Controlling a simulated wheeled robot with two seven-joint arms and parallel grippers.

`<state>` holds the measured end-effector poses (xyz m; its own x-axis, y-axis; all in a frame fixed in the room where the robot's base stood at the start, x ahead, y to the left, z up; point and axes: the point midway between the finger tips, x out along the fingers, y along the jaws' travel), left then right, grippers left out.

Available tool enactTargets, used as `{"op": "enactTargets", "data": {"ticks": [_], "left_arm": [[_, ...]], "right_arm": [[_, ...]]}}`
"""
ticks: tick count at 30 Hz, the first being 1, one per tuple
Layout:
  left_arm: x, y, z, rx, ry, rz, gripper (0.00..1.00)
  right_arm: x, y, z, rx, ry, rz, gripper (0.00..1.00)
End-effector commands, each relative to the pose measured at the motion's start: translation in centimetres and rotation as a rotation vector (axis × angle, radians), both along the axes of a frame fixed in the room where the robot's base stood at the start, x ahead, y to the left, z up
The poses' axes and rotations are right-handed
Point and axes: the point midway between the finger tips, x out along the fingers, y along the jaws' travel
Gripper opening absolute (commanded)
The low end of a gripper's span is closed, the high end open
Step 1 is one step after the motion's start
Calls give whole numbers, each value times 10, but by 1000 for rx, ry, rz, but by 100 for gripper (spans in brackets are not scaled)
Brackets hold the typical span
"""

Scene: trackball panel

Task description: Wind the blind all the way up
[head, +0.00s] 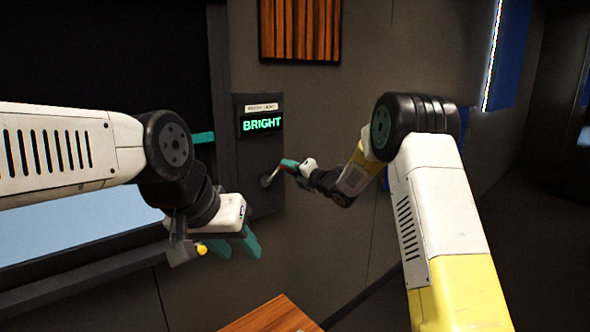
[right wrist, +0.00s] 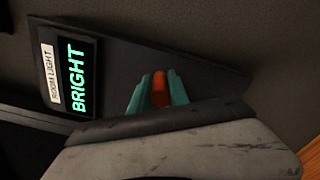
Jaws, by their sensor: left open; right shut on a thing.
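The dark blind (head: 100,50) covers the upper part of the window at the left of the head view; pale blue glass (head: 75,238) shows below it. My left arm hides part of the blind's lower area. A small crank (head: 268,180) sticks out from the wall panel (head: 262,203). My right gripper (head: 287,165) is at the crank's outer end, shut on its orange handle (right wrist: 158,88), which shows between the teal fingers in the right wrist view. My left gripper (head: 240,246) is open and empty, below and left of the crank, near the window's lower right corner.
The panel's display (head: 262,124) reads BRIGHT in green, under a ROOM LIGHT label. A wooden surface (head: 268,316) lies below, at the bottom edge. A slatted wood panel (head: 300,30) hangs above. The wall right of the panel is mostly bare.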

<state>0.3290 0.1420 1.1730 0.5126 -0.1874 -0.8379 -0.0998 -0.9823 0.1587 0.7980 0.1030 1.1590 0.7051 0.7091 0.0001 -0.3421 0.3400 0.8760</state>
Motion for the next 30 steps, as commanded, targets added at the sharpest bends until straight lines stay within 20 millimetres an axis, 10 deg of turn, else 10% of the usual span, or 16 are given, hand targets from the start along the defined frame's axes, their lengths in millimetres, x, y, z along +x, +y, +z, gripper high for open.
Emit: {"op": "enactTargets", "data": {"ticks": [1,2,5,30], "left_arm": [[0,0,0,0,0,0,41],[0,0,0,0,0,0,41],[0,0,0,0,0,0,41],[0,0,0,0,0,0,41]], "right_arm": [[-1,1,0,0,1,3,0],[-1,1,0,0,1,3,28],[-1,1,0,1,1,2,43],[-52,-52,-1,1,3,0,43]]}}
